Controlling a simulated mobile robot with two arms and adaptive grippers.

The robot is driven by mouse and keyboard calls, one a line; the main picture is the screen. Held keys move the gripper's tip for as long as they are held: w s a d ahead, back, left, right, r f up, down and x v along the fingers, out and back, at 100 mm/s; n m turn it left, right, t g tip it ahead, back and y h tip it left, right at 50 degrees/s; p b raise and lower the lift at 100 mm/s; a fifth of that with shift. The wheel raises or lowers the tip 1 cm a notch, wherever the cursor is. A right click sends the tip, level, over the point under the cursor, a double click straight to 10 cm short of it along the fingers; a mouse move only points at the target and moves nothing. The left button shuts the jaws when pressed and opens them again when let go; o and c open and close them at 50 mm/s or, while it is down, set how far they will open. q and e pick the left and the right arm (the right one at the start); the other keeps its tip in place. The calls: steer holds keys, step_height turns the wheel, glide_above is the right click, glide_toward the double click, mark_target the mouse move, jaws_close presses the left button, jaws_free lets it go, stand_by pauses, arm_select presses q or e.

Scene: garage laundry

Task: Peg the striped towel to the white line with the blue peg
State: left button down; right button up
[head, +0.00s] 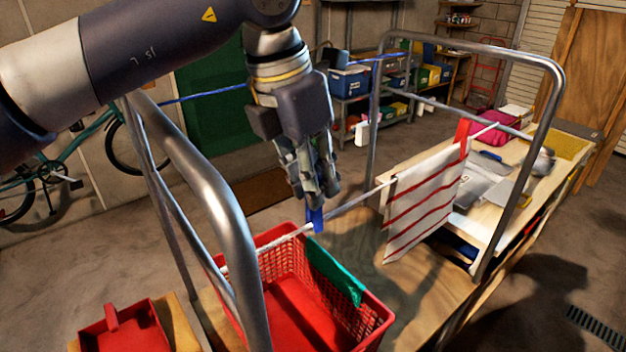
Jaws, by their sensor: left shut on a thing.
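The striped towel (425,205), white with red stripes, hangs over the white line (350,203) on the right side of the metal rack. A red piece (463,132) shows at the towel's top right corner; I cannot tell if it is a peg. My left gripper (318,195) points down and is shut on the blue peg (316,218). The peg is left of the towel and apart from it in the picture. It overlaps the white line; I cannot tell if it touches or grips it. My right gripper is not in view.
A red basket (375,325) with a green cloth (335,270) stands below the peg. The rack's metal frame (215,210) rises at the left. A blue line (205,93) runs behind my gripper. A red tray (125,335) lies lower left, a cluttered workbench (400,168) right.

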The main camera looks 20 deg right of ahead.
arm_select(q)
steer(key=shift+r+p, duration=0.9)
steer(key=shift+r, duration=0.55)
steer(key=shift+f, duration=0.1)
